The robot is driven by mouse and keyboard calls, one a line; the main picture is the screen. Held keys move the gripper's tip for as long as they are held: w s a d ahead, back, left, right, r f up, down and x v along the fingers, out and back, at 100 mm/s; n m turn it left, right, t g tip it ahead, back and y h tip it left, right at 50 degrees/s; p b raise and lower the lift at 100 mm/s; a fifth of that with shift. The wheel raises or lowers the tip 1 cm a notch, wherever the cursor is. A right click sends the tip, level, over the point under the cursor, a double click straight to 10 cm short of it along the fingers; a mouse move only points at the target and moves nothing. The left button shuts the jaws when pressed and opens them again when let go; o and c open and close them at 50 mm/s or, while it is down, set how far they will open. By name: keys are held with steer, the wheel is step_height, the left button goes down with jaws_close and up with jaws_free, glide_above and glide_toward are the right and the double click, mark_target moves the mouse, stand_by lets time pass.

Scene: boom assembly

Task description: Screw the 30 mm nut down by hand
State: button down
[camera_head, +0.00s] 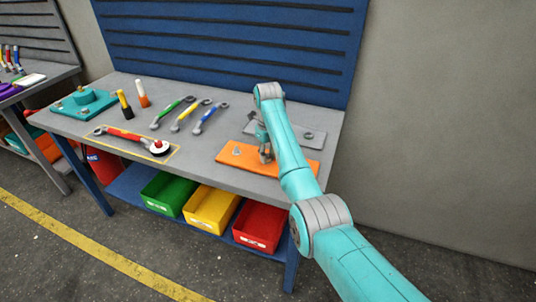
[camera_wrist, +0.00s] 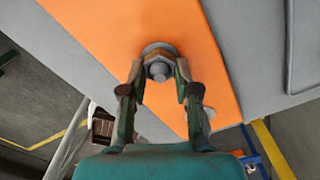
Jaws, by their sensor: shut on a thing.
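My gripper (camera_head: 265,152) points down over the orange plate (camera_head: 292,166) at the right of the workbench. In the wrist view my gripper (camera_wrist: 159,84) has its two fingers on either side of a brownish hex nut (camera_wrist: 152,57), shut on it. The grey end of a bolt (camera_wrist: 159,72) stands out through the nut. A grey round washer or flange (camera_wrist: 158,46) shows behind the nut, against the orange plate (camera_wrist: 185,25). In the head view my gripper hides the nut. How far down the thread the nut sits, I cannot tell.
A small grey piece (camera_head: 238,151) lies on the orange plate. A grey plate (camera_head: 312,138) lies behind my arm. Left are wrenches with green (camera_head: 172,112), yellow (camera_head: 185,117) and blue (camera_head: 207,119) handles, and a red-handled tool (camera_head: 124,134). Coloured bins (camera_head: 210,210) sit below.

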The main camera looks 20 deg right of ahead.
steer(key=c, duration=1.1)
jaws_free()
steer(key=shift+o, duration=0.2)
steer(key=n, duration=0.6)
steer(key=shift+w, duration=0.1)
steer(key=n, duration=0.6)
steer(key=shift+w+d, duration=0.1)
steer(key=shift+d, duration=0.05)
steer(key=n, duration=0.6)
steer(key=shift+w, duration=0.15)
steer(key=n, duration=0.6)
steer(key=shift+w, duration=0.1)
